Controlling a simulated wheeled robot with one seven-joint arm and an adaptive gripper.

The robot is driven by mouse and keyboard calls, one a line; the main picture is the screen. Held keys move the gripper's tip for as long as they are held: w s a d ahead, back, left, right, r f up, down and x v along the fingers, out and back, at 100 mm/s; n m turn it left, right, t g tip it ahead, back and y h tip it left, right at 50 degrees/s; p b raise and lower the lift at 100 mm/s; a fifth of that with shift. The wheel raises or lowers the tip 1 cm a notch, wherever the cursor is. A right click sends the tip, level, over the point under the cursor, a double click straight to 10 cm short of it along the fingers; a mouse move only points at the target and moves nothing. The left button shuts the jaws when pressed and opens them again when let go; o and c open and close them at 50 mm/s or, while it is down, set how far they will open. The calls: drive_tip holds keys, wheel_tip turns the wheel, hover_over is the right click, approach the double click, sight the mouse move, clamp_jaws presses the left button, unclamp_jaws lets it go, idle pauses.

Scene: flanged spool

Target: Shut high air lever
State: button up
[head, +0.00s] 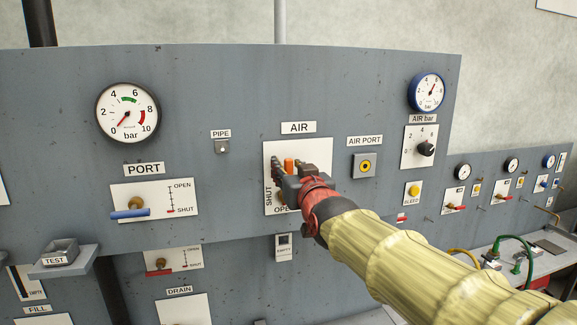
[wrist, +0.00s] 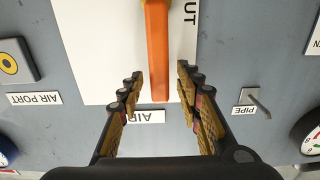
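The orange air lever (head: 289,165) stands on the white AIR plate (head: 319,157) of the grey panel, partly hidden behind my gripper in the head view. In the wrist view the orange lever (wrist: 157,50) runs down from the top edge, its free end pointing to the AIR label. My gripper (wrist: 158,80) is open, with one finger on each side of the lever and visible gaps on both sides. In the head view my gripper (head: 292,176) is in front of the AIR plate. The SHUT marking (head: 269,191) is at the plate's left side, and OPEN is partly covered below.
A blue PORT lever (head: 130,214) and a black AIR bar knob (head: 426,149) also stick out. A TEST tray (head: 64,270) juts out lower left.

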drive_tip(key=shift+c, duration=1.3)
clamp_jaws()
